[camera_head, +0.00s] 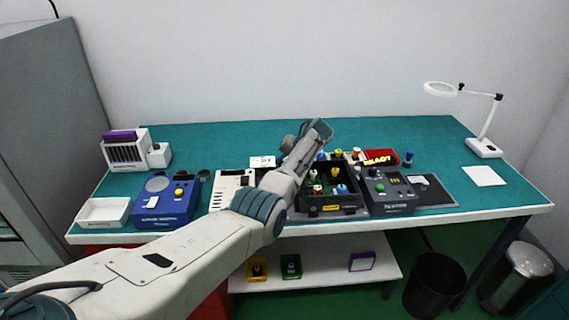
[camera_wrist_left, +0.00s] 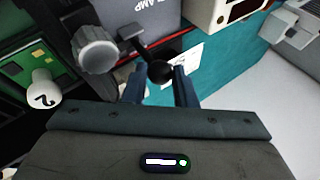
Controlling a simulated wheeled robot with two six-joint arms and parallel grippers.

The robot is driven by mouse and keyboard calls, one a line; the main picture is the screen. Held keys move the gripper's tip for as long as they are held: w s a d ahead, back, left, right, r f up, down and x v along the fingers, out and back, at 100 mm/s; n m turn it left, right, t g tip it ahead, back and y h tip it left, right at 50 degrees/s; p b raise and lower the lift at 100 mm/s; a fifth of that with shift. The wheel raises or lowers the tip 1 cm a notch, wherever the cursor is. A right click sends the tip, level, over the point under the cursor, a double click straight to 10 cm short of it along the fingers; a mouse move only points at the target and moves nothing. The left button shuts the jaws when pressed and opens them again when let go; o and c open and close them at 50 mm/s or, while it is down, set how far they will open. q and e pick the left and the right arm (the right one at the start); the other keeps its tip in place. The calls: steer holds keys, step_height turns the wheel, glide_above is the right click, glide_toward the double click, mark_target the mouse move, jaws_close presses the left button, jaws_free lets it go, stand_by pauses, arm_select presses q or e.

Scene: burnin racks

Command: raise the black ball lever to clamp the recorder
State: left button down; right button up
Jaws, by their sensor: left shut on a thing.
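A grey block (camera_wrist_left: 150,12) with lettering ending in "AMP" stands just beyond the lever. I cannot tell for certain which unit is the recorder. In the head view my left arm (camera_head: 165,250) reaches over the bench and hides the lever and the fingertips. My right gripper is not in view.
A green board (camera_wrist_left: 18,68) and a white knob marked 2 (camera_wrist_left: 42,92) lie close left of the gripper. A black tray (camera_head: 331,208), a dark grey unit (camera_head: 388,200) and a blue unit (camera_head: 165,208) stand on the teal bench (camera_head: 225,140).

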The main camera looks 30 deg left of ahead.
arm_select(q)
steer(key=c, duration=1.2)
jaws_free()
steer(key=shift+d, duration=0.1)
steer(key=shift+r, duration=0.1)
steer(key=b+v, duration=0.2)
steer(key=v, duration=0.8)
steer(key=shift+d+r+b, duration=0.25)
steer(key=shift+b, duration=0.05)
